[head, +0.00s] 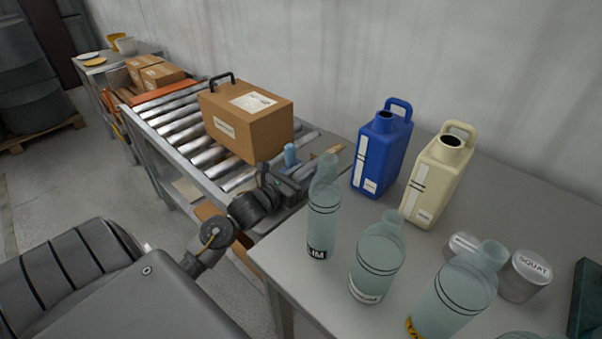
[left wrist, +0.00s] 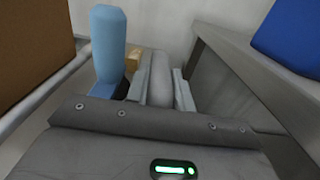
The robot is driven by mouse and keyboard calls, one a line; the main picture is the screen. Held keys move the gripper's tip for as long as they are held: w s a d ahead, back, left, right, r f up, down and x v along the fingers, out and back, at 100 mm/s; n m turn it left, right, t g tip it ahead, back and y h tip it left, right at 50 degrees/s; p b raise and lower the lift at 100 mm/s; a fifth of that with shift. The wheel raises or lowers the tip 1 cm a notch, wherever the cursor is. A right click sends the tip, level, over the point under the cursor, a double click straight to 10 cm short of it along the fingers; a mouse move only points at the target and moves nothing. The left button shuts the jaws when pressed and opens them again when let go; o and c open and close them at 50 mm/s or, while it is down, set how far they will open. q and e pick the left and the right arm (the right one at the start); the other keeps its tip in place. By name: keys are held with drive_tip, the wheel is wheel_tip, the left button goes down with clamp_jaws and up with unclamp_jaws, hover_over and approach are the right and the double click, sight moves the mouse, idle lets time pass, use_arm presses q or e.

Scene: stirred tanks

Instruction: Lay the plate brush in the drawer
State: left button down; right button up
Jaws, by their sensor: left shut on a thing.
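My left gripper (head: 300,180) is at the gap between the roller conveyor and the grey table's left edge. In the left wrist view its fingers (left wrist: 160,85) are shut on a grey rounded piece, and I cannot tell what it belongs to. A light blue upright piece (head: 291,154) shows just beside the gripper; in the left wrist view (left wrist: 109,45) it stands left of the fingers, with darker blue at its foot. I cannot make out for sure which thing is the plate brush. A brown panel (head: 212,217) shows low beside the table; whether it is the drawer I cannot tell. My right gripper is out of view.
The conveyor (head: 180,128) carries a large cardboard box (head: 240,122) close to my left gripper. On the table (head: 290,255) stand a blue jug (head: 380,155), a cream jug (head: 436,185), several glass bottles (head: 322,215) and grey tins (head: 525,275).

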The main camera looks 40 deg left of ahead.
use_arm(q)
drive_tip(key=c, duration=1.2)
unclamp_jaws()
drive_tip(key=shift+r, duration=0.1)
